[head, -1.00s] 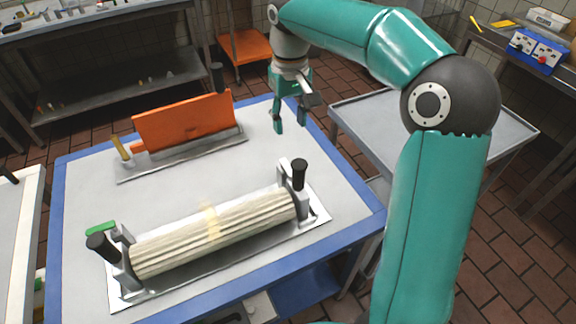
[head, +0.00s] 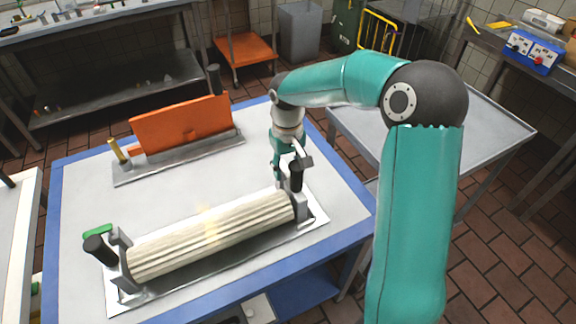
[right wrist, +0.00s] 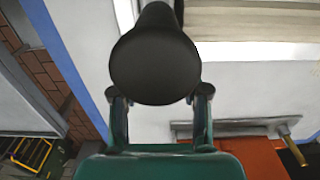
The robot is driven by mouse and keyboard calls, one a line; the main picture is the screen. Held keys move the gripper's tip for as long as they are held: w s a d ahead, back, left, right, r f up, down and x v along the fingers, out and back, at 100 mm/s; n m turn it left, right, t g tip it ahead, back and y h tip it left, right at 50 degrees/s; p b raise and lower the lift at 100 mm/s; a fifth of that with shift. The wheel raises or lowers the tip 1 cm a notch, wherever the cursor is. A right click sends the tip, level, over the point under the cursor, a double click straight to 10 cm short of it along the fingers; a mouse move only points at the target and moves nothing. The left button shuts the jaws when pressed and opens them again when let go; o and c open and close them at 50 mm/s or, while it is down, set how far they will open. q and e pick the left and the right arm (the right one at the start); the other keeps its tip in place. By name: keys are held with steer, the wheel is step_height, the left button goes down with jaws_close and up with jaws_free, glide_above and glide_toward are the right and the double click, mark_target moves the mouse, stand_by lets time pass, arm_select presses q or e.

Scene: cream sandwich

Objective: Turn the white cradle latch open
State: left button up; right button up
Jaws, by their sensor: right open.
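A cream ribbed roller (head: 212,236) lies in a cradle on a metal base plate (head: 232,254). I cannot pick out the white latch clearly; that end is partly covered by my right gripper (head: 284,180). The right gripper points down beside the black handle. In the right wrist view the black handle (right wrist: 155,60) shows large between the two open fingers (right wrist: 160,112); contact cannot be told. My left gripper is not in view.
A green latch (head: 97,231) and a second black handle (head: 100,249) are at the roller's left end. An orange board (head: 180,124) stands on a plate behind. The blue-edged table (head: 85,190) is clear between them. A grey side table (head: 480,125) is at the right.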

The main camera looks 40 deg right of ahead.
jaws_close()
steer(key=shift+d+n, duration=0.1)
steer(key=shift+n, duration=0.2)
steer(key=shift+w+d+r+n+p, duration=0.1)
steer(key=shift+w+d+n+p, duration=0.45)
steer(key=shift+n, duration=2.4)
steer(key=shift+w+d+f+n+p, duration=0.1)
steer(key=shift+w+d+n+p, duration=0.5)
steer(key=shift+n, duration=2.3)
steer(key=shift+w+d+r+n+p, duration=0.1)
steer(key=shift+d+n+p, duration=0.85)
steer(key=shift+n, duration=2)
steer(key=shift+d, duration=0.15)
